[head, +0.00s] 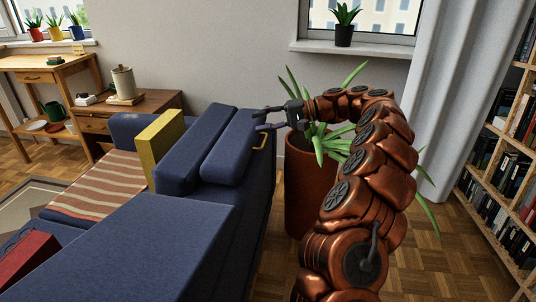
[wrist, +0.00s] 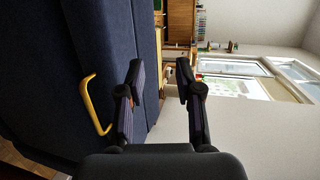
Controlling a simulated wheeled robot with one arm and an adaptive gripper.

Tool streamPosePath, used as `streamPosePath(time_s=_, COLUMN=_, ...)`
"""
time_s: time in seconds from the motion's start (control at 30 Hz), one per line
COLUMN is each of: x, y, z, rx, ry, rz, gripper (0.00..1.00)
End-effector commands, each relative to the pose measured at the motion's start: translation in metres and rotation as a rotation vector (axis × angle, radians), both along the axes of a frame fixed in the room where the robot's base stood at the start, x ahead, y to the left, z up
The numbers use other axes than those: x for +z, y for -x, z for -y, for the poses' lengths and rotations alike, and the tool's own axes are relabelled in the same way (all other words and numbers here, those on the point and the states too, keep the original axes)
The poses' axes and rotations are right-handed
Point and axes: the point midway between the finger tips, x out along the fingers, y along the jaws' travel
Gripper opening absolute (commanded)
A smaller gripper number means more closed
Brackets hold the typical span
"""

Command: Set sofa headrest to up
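The blue sofa (head: 120,255) stands at the left in the head view. A padded headrest piece (head: 232,150) sits along the top of its backrest, behind a taller back cushion (head: 190,152). Whether it is up or down is hard to tell. A yellow handle (head: 263,141) is on the sofa's back side. It also shows as a bent yellow bar in the wrist view (wrist: 92,104). My gripper (head: 263,118) is open and empty, just above and close to the handle. In the wrist view my fingers (wrist: 160,67) are apart, with the handle to their left, outside them.
A potted plant in a terracotta pot (head: 308,190) stands right behind the sofa, beside my arm. A yellow cushion (head: 160,148) and a striped blanket (head: 105,185) lie on the seat. A bookshelf (head: 505,170) is at the right. A wooden side table (head: 140,103) stands beyond the sofa.

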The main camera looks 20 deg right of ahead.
Motion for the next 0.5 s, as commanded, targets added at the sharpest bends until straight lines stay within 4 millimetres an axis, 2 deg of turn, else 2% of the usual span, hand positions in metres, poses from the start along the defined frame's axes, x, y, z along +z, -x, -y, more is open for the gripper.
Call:
streamPosePath(time_s=0.03, x=-0.026, y=-0.006, z=0.02, rx=-0.036, ry=-0.003, rz=0.007, gripper=0.35)
streamPosePath(time_s=0.2, x=-0.065, y=-0.013, z=0.069, rx=-0.122, ry=-0.006, rz=0.032, gripper=0.35)
streamPosePath(time_s=0.33, x=-0.083, y=-0.014, z=0.093, rx=-0.162, ry=-0.002, rz=0.042, gripper=0.35)
streamPosePath(time_s=0.5, x=-0.089, y=-0.014, z=0.103, rx=-0.18, ry=0.002, rz=0.051, gripper=0.35)
